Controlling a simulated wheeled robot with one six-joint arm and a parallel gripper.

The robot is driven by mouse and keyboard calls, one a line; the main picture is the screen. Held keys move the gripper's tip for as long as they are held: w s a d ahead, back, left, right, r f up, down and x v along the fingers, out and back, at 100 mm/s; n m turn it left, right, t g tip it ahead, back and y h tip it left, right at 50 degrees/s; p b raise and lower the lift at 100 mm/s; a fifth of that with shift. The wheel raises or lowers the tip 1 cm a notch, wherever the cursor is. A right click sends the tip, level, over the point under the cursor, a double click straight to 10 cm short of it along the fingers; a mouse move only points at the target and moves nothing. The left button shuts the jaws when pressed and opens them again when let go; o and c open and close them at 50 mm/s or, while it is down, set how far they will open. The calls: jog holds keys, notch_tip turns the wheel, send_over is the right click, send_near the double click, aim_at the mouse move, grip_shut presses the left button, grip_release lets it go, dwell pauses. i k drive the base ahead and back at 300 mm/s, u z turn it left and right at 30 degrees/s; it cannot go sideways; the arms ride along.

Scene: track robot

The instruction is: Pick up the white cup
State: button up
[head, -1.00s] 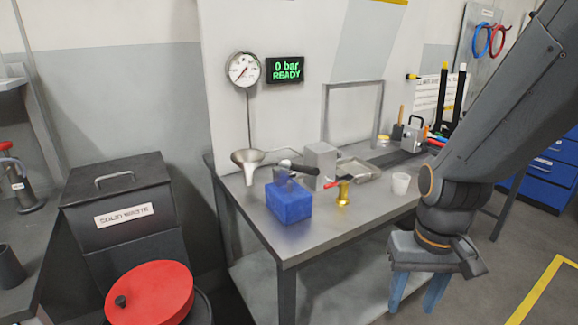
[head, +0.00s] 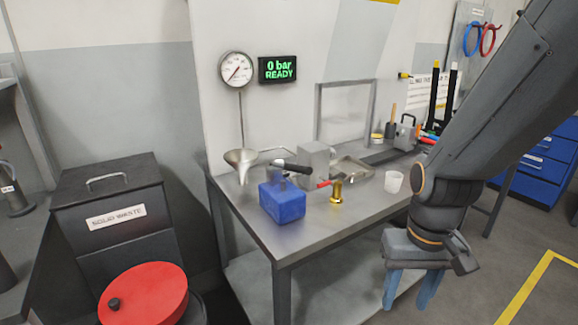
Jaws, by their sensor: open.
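The white cup (head: 392,181) stands upright near the right part of the grey metal workbench (head: 290,240), close to its front edge. My arm crosses the right of the head view, just right of the cup. My gripper (head: 408,290) hangs in front of the bench, below and slightly right of the cup. Its two blue fingers point down and are apart, with nothing between them. The gripper does not touch the cup.
Left of the cup stand a brass fitting (head: 337,192), a blue block (head: 282,202) and a metal funnel (head: 240,158). A shallow metal tray (head: 352,170) lies behind. A red-lidded drum (head: 145,293) and a solid waste bin (head: 115,205) stand at left.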

aim_at(393, 179)
jog(key=z, duration=1.3)
jog(key=k, duration=0.75)
jog(key=u, duration=1.2)
jog(key=i, duration=1)
jog(key=u, duration=0.05)
